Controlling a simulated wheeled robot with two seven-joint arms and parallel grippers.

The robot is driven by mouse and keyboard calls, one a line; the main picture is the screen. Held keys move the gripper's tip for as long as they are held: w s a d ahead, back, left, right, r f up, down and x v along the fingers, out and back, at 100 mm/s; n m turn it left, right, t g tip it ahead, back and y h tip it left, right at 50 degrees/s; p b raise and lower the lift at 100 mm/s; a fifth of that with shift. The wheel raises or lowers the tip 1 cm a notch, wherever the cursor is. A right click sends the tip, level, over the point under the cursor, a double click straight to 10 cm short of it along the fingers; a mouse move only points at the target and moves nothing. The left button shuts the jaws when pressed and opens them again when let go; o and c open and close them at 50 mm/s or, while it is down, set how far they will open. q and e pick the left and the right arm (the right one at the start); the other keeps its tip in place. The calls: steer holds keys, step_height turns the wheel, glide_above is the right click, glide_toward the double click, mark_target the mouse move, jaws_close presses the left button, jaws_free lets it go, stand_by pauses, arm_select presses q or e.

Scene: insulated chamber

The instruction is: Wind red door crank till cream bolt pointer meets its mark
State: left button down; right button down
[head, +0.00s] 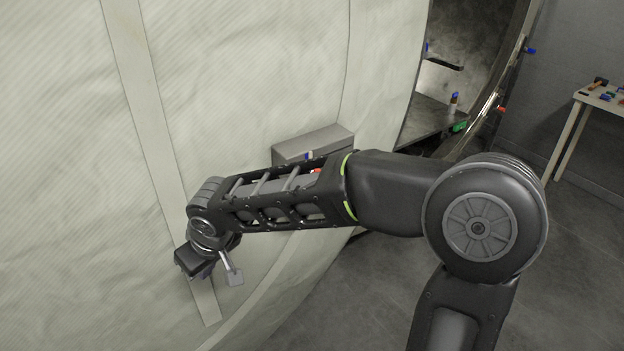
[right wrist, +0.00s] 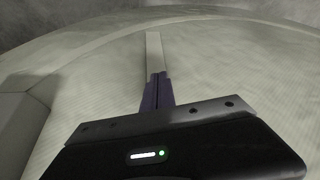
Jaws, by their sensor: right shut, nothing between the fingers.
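My right gripper (head: 204,272) is at the lower left of the head view, close to the cream padded wall. In the right wrist view its dark fingers (right wrist: 158,90) are shut with nothing between them, in line with a pale strip. A small red part (head: 316,171) shows just over my right forearm, below a grey box on the wall. It may belong to the red crank; my arm hides the rest. I cannot make out the cream bolt pointer or its mark. My left gripper is in neither view.
The grey box (head: 313,142) sticks out from the curved padded wall (head: 240,80), behind my forearm. A pale strip (head: 150,120) runs down the wall. An open chamber with a dark shelf (head: 425,120) is at upper right. A small table (head: 598,97) holds tools. Grey floor lies clear.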

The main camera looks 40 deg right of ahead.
steer(key=s+d+r+m+h, duration=0.2)
steer(key=s+d+r+h, duration=0.1)
steer(key=d+r, duration=0.4)
steer(key=s+d+r+m+h, duration=0.2)
steer(key=d+r, duration=0.5)
steer(key=r, duration=0.5)
steer(key=shift+s+d+m+h, duration=0.4)
steer(key=shift+s+h, duration=0.4)
steer(key=shift+h, duration=0.4)
steer(key=shift+f, duration=0.1)
steer(key=w+d+f, duration=0.3)
steer(key=d+f, duration=0.4)
steer(key=d, duration=0.2)
steer(key=shift+w+b, duration=0.35)
